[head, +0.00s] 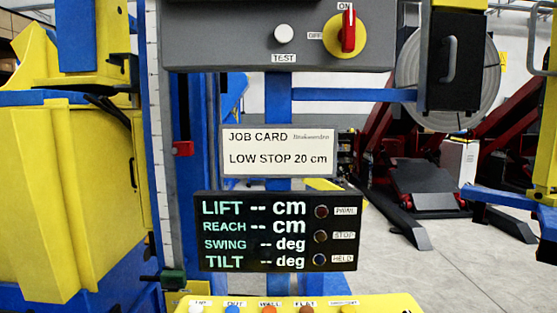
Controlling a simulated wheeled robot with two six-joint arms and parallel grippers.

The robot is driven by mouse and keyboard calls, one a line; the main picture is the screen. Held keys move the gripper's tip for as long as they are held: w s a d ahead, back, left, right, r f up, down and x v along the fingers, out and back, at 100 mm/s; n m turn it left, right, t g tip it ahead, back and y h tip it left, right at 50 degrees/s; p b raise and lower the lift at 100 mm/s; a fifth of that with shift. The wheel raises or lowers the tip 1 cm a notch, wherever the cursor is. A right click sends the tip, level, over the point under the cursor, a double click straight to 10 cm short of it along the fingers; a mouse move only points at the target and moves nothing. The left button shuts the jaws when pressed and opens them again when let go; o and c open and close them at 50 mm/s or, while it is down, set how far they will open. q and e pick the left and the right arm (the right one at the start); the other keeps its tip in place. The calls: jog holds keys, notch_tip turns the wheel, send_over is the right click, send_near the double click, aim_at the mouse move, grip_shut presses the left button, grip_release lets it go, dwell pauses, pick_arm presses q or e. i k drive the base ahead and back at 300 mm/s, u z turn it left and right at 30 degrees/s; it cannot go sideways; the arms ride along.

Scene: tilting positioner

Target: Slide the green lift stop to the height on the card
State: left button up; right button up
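The green lift stop (174,280) sits low on the vertical rail, beside the lower end of the white scale (159,130). The scale's figures are too small to read. A red stop (183,148) sits higher on the same rail. The job card (278,150) reads "LOW STOP 20 cm". The display (277,232) below it shows dashes for lift, reach, swing and tilt. Neither of my grippers is in the head view.
A grey panel above the card carries a white TEST button (284,35) and a red rotary switch (348,30) on a yellow disc. A yellow button panel (300,303) is at the bottom edge. Large yellow machine parts (80,190) fill the left.

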aim_at(168, 275)
jog(key=z, duration=1.35)
jog(key=k, duration=0.8)
jog(key=u, duration=1.45)
jog(key=i, duration=1)
jog(key=z, duration=0.05)
